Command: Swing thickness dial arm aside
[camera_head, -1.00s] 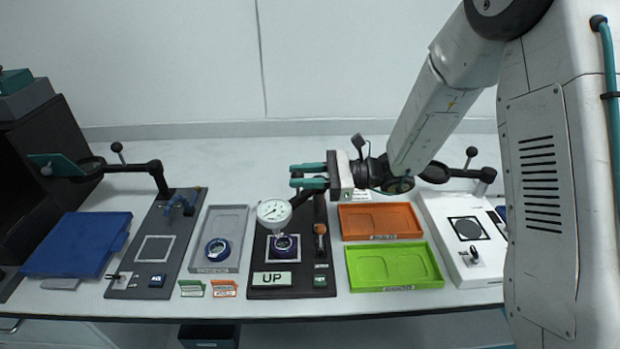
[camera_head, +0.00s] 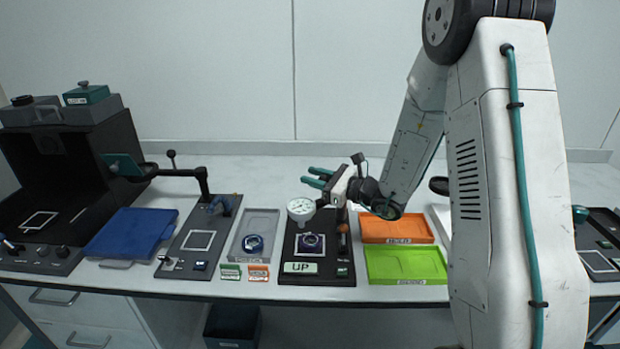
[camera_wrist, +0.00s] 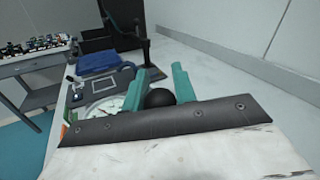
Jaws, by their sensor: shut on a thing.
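The thickness gauge has a round white dial (camera_head: 300,209) on a dark arm above a black base (camera_head: 315,274) with an "UP" label. A dark ring-shaped part (camera_head: 310,243) sits on the base below the dial. My gripper (camera_head: 311,176) is just above and behind the dial, its teal fingers pointing left. In the wrist view, the gripper (camera_wrist: 163,72) is shut on a black ball knob (camera_wrist: 160,97) between the fingers. The white dial (camera_wrist: 103,108) shows left of the fingers, partly hidden. The dial arm's joint is hard to make out.
A grey tray (camera_head: 268,220) with a blue-rimmed part stands left of the gauge. An orange tray (camera_head: 398,240) and green tray (camera_head: 405,278) lie right. A dark plate (camera_head: 228,240) with a raised black arm (camera_head: 180,173) is further left. The wall runs behind.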

